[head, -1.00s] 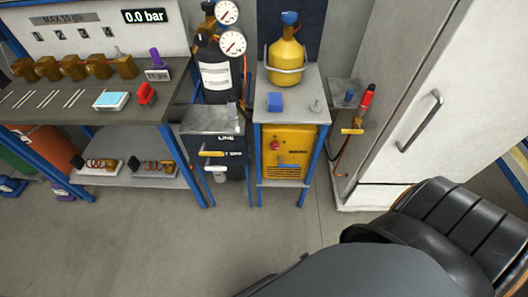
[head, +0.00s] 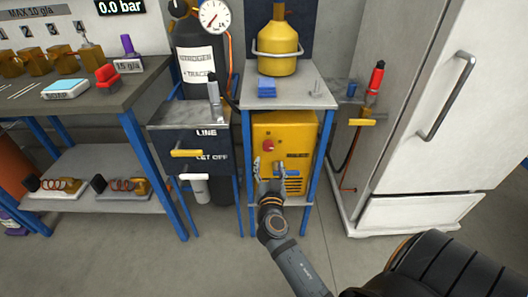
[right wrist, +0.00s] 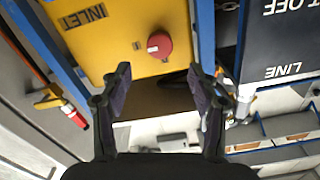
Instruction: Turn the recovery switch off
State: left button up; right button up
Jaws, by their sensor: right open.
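The red round switch knob (head: 268,145) is on the front of the yellow recovery unit (head: 300,131), which stands on the shelf of a blue-framed stand. My right gripper (head: 269,170) is open and empty, just below the knob in the head view. In the right wrist view the red knob (right wrist: 159,44) shows a small pale mark and lies beyond the gap between the open fingertips (right wrist: 158,75). The fingers appear apart from it. The unit's yellow face (right wrist: 110,30) carries an upside-down INLET label. My left gripper is not in view.
A blue valve handle (head: 286,174) sits on the unit beside my right fingers. A dark LINE box (head: 190,150) with a yellow handle stands left of the stand. A white cabinet (head: 430,130) stands right. A yellow cylinder (head: 277,50) stands on top. Floor in front is open.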

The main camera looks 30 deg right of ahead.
aim_at(268, 148)
jog(key=x, duration=0.9)
jog(key=shift+a, duration=0.1)
jog(key=shift+f, duration=0.1)
jog(key=c, duration=1.2)
